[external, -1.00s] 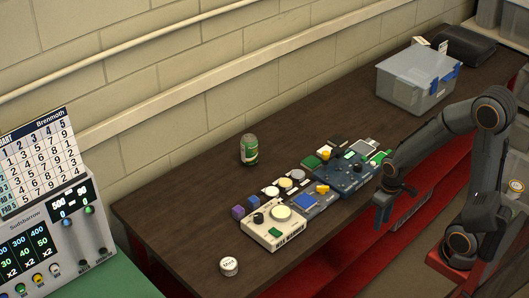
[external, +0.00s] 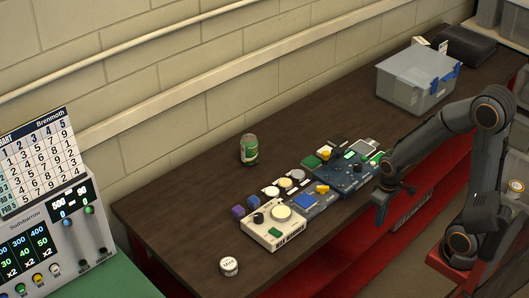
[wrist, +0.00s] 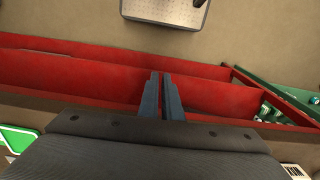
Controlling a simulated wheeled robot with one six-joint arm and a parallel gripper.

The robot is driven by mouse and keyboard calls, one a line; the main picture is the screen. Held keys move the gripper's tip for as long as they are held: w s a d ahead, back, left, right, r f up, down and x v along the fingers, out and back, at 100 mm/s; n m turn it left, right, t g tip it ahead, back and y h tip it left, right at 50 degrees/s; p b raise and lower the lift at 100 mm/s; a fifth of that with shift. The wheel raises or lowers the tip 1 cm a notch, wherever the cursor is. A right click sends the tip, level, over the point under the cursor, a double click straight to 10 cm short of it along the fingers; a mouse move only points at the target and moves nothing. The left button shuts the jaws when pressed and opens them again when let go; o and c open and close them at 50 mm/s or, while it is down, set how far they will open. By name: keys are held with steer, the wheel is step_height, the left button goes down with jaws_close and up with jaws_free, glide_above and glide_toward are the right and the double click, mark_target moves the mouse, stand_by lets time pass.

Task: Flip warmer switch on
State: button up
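A cream device (external: 273,236) with a round pale plate, a black knob and a green switch sits at the near end of the row on the dark bench. Beside it is a small blue-grey device (external: 307,208) with a yellow switch, then a larger dark blue one (external: 352,176) with dials. No readable label shows which is the warmer. My gripper (external: 380,218) hangs off the bench's front edge, right of the devices, touching none. In the wrist view its fingers (wrist: 163,88) are together and empty, over red shelving; no switch shows there.
A can (external: 249,150) stands behind the row, and a round white tin (external: 229,266) lies near the front edge. A grey lidded bin (external: 412,88) is farther back. Small coloured blocks (external: 246,204) and pale discs line the row's back. The bench's left part is clear.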

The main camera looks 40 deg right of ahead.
steer(key=w+a+r+n, duration=0.1)
steer(key=w+a+r, duration=0.1)
steer(key=w, duration=0.1)
steer(key=w+a+r+n, duration=0.2)
steer(key=w, duration=0.1)
steer(key=w+a+r+n+p, duration=0.1)
steer(key=w+a, duration=0.1)
steer(key=w, duration=0.1)
steer(key=shift+a+r, duration=0.3)
steer(key=shift+r, duration=0.1)
jaws_close()
steer(key=w+a+r+n+p, duration=0.1)
steer(key=w+a+r+n, duration=0.45)
steer(key=a, duration=0.35)
step_height(320, 180, up, 12)
steer(key=n+g+p, duration=0.2)
steer(key=n, duration=0.6)
glide_above(280, 235)
steer(key=w, duration=0.2)
steer(key=shift+w+f, duration=0.1)
steer(key=shift+f, duration=0.05)
steer(key=shift+f, duration=0.15)
steer(key=f+p, duration=0.1)
steer(key=f, duration=0.3)
steer(key=s+f+p, duration=0.1)
steer(key=f, duration=0.4)
steer(key=f+p, duration=0.1)
steer(key=f, duration=0.3)
steer(key=shift+s+f+p, duration=0.35)
steer(key=shift+p, duration=0.05)
